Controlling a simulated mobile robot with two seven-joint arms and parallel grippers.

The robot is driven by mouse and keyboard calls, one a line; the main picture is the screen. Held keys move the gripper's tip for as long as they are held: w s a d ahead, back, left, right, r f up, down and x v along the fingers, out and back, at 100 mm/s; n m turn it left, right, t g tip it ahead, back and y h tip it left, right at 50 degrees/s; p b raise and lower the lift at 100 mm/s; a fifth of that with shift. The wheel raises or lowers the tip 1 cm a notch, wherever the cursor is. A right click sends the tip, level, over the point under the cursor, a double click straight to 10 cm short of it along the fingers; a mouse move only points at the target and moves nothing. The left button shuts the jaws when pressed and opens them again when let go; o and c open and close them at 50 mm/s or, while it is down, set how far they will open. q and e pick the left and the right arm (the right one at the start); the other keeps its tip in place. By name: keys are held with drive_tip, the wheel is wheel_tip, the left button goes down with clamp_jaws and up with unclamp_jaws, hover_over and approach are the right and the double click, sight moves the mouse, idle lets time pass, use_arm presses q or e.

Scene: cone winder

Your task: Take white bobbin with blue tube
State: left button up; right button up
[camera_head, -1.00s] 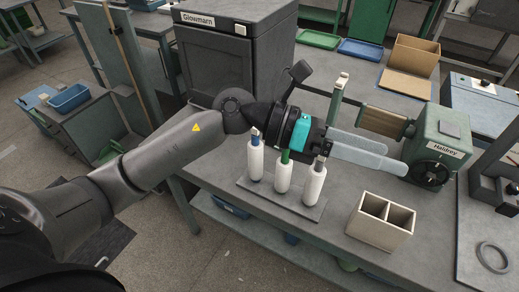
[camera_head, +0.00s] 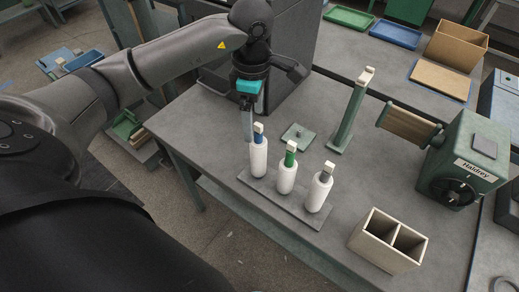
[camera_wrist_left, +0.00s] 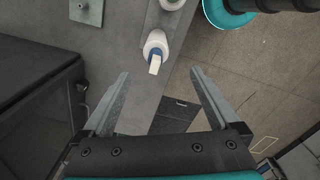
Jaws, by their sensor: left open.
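The white bobbin with a blue tube (camera_head: 258,153) stands upright at the left end of a grey rack (camera_head: 306,211). Beside it stand a white bobbin with a green tube (camera_head: 286,178) and one with a grey tube (camera_head: 318,192). My left gripper (camera_head: 247,122) points down just behind and left of the blue-tube bobbin. In the left wrist view the blue-tube bobbin (camera_wrist_left: 156,44) shows from above, ahead of the open, empty fingers (camera_wrist_left: 158,90). My right gripper is out of view.
A beige divided box (camera_head: 388,240) stands at the front right. The green winder (camera_head: 465,160) is at the right, with a green post (camera_head: 347,112) and a small green plate (camera_head: 298,137) behind the rack. A dark cabinet stands behind my left gripper.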

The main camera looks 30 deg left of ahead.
sight(255, 132)
use_arm(q)
wheel_tip(255, 132, down, 6)
drive_tip(key=shift+r, duration=0.1)
drive_tip(key=f, duration=0.5)
drive_tip(key=shift+w+d, duration=0.3)
drive_tip(key=shift+w, duration=0.1)
drive_tip(key=c, duration=1.3)
